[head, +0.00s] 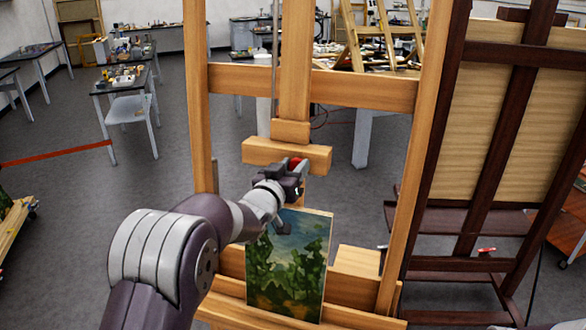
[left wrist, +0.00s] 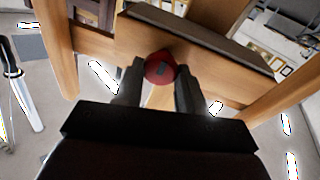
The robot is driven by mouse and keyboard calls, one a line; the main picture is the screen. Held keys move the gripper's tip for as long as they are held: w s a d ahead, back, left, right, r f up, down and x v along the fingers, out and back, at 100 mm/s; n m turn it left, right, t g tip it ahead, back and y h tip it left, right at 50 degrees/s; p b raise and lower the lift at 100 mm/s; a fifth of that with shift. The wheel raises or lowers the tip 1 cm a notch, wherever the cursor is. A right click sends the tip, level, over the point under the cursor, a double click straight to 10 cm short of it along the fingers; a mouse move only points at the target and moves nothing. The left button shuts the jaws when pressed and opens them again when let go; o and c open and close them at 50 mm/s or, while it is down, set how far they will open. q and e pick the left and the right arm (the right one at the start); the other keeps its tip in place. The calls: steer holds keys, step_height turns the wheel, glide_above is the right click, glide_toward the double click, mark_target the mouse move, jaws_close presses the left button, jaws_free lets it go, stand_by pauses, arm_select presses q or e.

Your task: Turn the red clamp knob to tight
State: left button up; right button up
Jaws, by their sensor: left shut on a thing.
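The red clamp knob (left wrist: 160,69) is on the wooden clamp block of the light easel. In the left wrist view it sits between the two fingers of my left gripper (left wrist: 158,88), one finger on each side, with a dark mark on its face. In the head view only a small part of the red knob (head: 296,162) shows, the rest hidden by my left gripper (head: 291,177). The gripper is shut on the knob. The clamp block (head: 262,151) lies just above. My right gripper is not in view.
A landscape painting (head: 288,265) stands on the easel's lower ledge, just below my left arm. Light easel posts (head: 197,100) rise on both sides. A dark easel (head: 478,150) stands to the right. Worktables (head: 125,88) stand at the back left, with open floor between.

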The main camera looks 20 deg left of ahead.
arm_select(q)
steer(key=m+b, duration=0.2)
steer(key=m, duration=0.1)
steer(key=shift+g+h, duration=0.3)
steer(key=m+b, duration=0.2)
steer(key=m, duration=0.2)
steer(key=shift+r+g, duration=0.1)
steer(key=shift+g, duration=0.2)
steer(key=m, duration=0.4)
steer(key=shift+d+r+m+g, duration=0.15)
steer(key=shift+r+m+g, duration=0.15)
steer(key=shift+g, duration=0.1)
steer(key=m, duration=0.6)
steer(key=shift+d+g+y+b, duration=0.1)
steer(key=shift+g+y+b, duration=0.3)
steer(key=m, duration=0.4)
steer(key=shift+g+y, duration=0.3)
steer(key=shift+y, duration=0.1)
steer(key=m+y+b, duration=0.1)
steer(key=m, duration=0.2)
steer(key=shift+m, duration=0.4)
steer(key=m+y+b, duration=0.1)
steer(key=m, duration=0.2)
steer(key=shift+m+b, duration=0.35)
steer(key=shift+m, duration=0.05)
steer(key=shift+m+y+b, duration=0.5)
steer(key=shift+m+b, duration=0.25)
steer(key=shift+m, duration=1.25)
